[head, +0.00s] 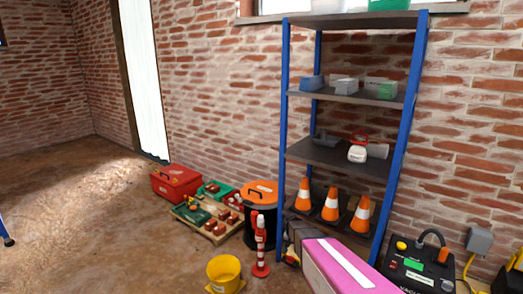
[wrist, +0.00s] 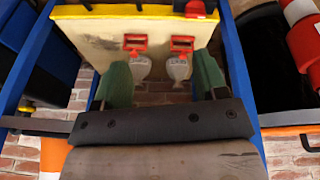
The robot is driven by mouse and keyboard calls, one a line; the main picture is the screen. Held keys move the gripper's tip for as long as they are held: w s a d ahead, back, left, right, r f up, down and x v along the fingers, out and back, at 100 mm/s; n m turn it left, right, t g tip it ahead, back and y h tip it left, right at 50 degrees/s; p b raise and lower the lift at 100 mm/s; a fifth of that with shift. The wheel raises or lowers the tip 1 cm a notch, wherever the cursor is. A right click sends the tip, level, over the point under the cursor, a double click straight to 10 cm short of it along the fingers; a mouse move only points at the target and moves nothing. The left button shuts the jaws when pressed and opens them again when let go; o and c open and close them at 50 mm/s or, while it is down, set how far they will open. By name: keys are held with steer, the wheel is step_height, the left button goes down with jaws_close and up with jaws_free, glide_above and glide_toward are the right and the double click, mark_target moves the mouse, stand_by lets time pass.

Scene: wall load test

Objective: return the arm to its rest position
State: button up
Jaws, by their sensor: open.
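My gripper (wrist: 160,68) shows in the wrist view, with two green fingers standing well apart. I see nothing held between them. Beyond the fingers is a cream panel (wrist: 90,38) with two red-topped grey pieces that look like bottles; they show in the gap between the fingers, and I cannot tell how far off they are.
A blue-posted shelf (head: 345,155) stands against the brick wall, with orange cones (head: 330,205) low on it. A black bin with an orange lid (head: 261,187), a red toolbox (head: 176,183), a yellow bucket (head: 224,274) and a red-white post (head: 260,246) stand nearby.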

steer(key=s+r+n+g+y, duration=0.1)
steer(key=s+r+n, duration=0.1)
steer(key=s+r, duration=0.7)
steer(key=s+r+n+g+y, duration=0.1)
steer(key=s+r+n, duration=0.1)
steer(key=s+r, duration=0.8)
steer(key=s, duration=0.4)
steer(key=shift+s+d+n, duration=0.4)
